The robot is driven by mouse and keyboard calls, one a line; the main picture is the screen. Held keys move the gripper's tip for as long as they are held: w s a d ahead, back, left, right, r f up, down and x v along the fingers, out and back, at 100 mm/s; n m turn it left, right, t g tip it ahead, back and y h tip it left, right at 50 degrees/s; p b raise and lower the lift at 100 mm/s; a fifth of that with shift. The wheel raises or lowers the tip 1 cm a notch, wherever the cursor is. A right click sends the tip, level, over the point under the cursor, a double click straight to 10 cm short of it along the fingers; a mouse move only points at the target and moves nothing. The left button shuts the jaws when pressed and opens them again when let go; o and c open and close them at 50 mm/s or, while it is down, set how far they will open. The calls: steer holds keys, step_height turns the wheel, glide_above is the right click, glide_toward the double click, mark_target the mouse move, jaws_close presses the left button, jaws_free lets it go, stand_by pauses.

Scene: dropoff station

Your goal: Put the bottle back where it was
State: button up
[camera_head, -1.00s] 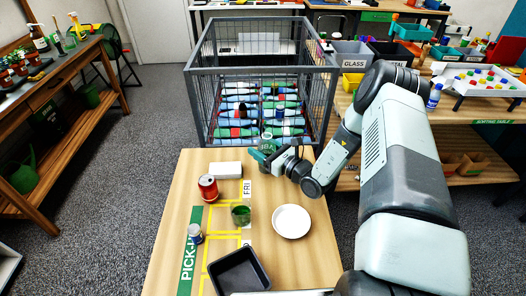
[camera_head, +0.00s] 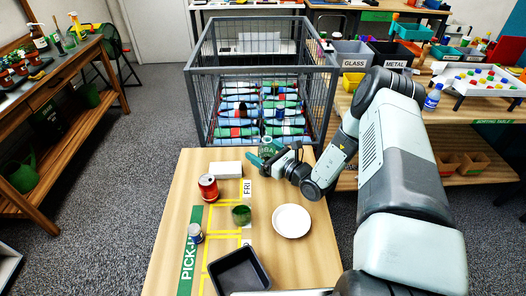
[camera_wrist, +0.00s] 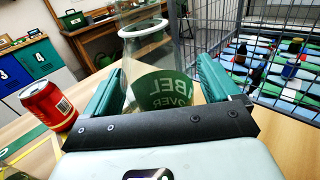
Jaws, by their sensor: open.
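A clear bottle with a green label (camera_head: 266,148) stands upright near the far right part of the pick-up table (camera_head: 310,258), close to the wire cage. In the wrist view the bottle (camera_wrist: 150,55) sits between my two teal fingers, with gaps beside it. My gripper (camera_head: 268,154) is open around the bottle, low over the table; in the wrist view my gripper (camera_wrist: 160,72) spreads wider than the bottle. The bottle's base is hidden behind my gripper.
A red can (camera_head: 208,187), white box (camera_head: 225,168), green cup (camera_head: 241,214), white plate (camera_head: 292,221), small can (camera_head: 195,233) and dark tray (camera_head: 240,272) share the table. A wire cage (camera_head: 262,70) of bottles stands just beyond its far edge.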

steer(key=v, duration=1.2)
steer(key=shift+r, duration=0.1)
